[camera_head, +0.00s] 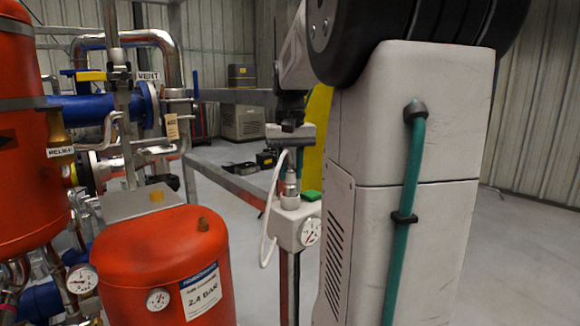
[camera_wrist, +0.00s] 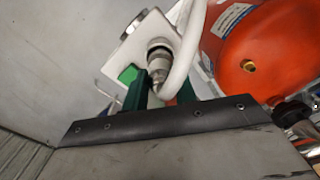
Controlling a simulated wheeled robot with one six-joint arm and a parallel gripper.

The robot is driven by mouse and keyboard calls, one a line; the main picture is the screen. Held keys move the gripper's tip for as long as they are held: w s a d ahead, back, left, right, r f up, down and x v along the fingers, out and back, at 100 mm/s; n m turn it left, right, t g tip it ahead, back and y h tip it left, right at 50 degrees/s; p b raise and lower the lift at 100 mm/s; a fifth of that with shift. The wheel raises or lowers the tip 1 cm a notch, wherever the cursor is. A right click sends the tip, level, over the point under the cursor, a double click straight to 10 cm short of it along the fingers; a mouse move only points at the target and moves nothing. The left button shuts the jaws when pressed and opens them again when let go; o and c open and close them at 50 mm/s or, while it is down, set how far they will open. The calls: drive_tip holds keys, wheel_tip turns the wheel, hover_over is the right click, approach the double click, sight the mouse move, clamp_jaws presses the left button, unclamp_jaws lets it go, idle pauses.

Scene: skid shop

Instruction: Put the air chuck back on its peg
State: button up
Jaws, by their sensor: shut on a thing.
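The air chuck (camera_head: 291,186) is a metal fitting with a white hose (camera_head: 269,215) looping down on its left. It stands roughly upright at the top of a light grey box (camera_head: 287,231) with a round gauge and a green button. My gripper (camera_head: 291,163) is above the box, pointing down, shut on the air chuck. The wrist view shows the chuck (camera_wrist: 158,64) between my green fingers (camera_wrist: 161,92), with the hose beside it. I cannot make out a separate peg, nor tell whether the chuck rests on the box or hangs just above it.
An orange tank (camera_head: 165,262) with a 2.4 BAR label stands close on the left, also seen in the wrist view (camera_wrist: 236,62). Blue pipes and valves are behind it. A grey rail (camera_head: 225,177) runs behind the box. Open floor (camera_head: 525,260) lies to the right.

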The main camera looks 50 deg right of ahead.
drive_tip(key=shift+f, duration=0.15)
drive_tip(key=shift+f, duration=0.6)
drive_tip(key=shift+f, duration=0.25)
idle(0.4)
drive_tip(key=shift+f, duration=0.4)
drive_tip(key=o, duration=1.2)
drive_tip(key=shift+r, duration=0.1)
